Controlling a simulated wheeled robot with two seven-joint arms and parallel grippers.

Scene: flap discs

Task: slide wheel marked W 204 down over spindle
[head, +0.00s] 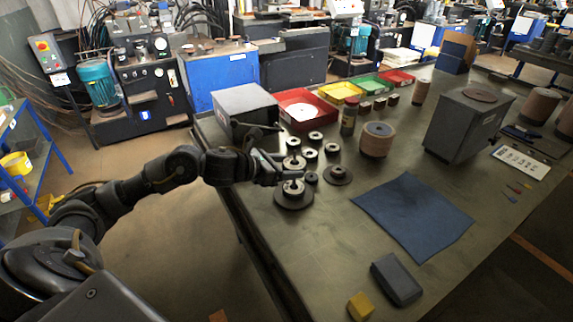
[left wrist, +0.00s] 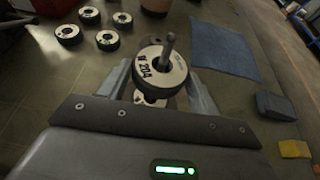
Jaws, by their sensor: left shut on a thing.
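The wheel marked W 204 (left wrist: 160,72) has a pale label face and a dark rim. My left gripper (left wrist: 159,88) is shut on it, one finger on each side; the gripper also shows in the head view (head: 279,171). The grey spindle (left wrist: 168,46) stands up at the wheel's centre hole, its tip above the face, and appears to pass through it. Another pale-faced wheel (left wrist: 150,98) lies lower, partly hidden by the held one. My right gripper is not seen.
Several loose wheels (head: 315,138) lie behind the gripper. A dark disc with a hub (head: 337,175) and a brown flap-wheel drum (head: 376,140) stand to the right. A blue mat (head: 413,215), a grey block (head: 396,279) and a yellow block (head: 361,306) lie nearer. The front-left tabletop is clear.

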